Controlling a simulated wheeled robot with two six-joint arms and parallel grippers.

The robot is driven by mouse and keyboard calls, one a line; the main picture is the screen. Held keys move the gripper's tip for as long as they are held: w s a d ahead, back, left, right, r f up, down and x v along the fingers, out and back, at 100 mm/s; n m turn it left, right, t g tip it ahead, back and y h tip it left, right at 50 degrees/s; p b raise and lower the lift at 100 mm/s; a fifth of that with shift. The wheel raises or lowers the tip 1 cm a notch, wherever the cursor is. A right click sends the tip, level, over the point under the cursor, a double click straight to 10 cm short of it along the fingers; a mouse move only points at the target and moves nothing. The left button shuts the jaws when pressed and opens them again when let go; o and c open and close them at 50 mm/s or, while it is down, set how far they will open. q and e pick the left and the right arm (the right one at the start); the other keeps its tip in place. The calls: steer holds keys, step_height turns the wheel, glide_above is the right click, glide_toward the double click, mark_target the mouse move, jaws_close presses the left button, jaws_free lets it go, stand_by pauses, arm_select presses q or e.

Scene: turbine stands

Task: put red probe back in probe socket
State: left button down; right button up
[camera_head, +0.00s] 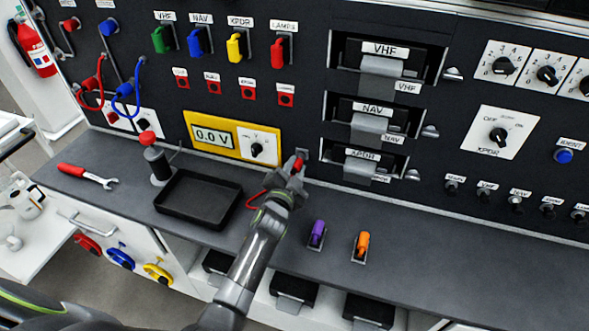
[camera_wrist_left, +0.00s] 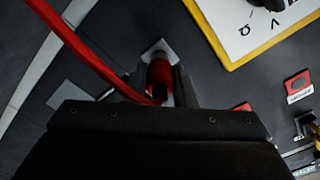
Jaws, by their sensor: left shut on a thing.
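My left gripper (camera_head: 291,174) is at the foot of the black panel, just right of the yellow meter, shut on the red probe (camera_head: 298,164). In the left wrist view the probe (camera_wrist_left: 159,75) lies between the fingers, pointing at a small light plate on the panel, the probe socket (camera_wrist_left: 157,48). The probe's tip is at or very close to the socket; I cannot tell whether it is inside. A red cable (camera_wrist_left: 84,48) curves from the probe to the upper left. My right gripper is not in view.
The yellow meter (camera_head: 224,125) reads 0.0 V. A black tray (camera_head: 198,199) lies on the grey counter, left of my gripper. A purple-handled item (camera_head: 317,234) and an orange-handled item (camera_head: 362,243) stand to its right. The counter's far right is clear.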

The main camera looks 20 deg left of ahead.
mark_target(294, 170)
arm_select(q)
steer(key=shift+w+r, duration=0.15)
steer(key=shift+r, duration=0.25)
steer(key=c, duration=1.5)
jaws_free()
steer(key=shift+o, duration=1.2)
steer(key=shift+w+f, duration=0.25)
steer(key=shift+o, duration=0.7)
steer(key=shift+w+f, duration=0.1)
steer(key=shift+f, duration=0.05)
steer(key=shift+o, duration=0.9)
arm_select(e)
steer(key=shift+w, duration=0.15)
arm_select(q)
steer(key=shift+s+p, duration=0.8)
steer(key=shift+s, duration=0.65)
steer(key=shift+s+a+p, duration=0.1)
steer(key=shift+s+p, duration=0.95)
steer(key=shift+s, duration=1.2)
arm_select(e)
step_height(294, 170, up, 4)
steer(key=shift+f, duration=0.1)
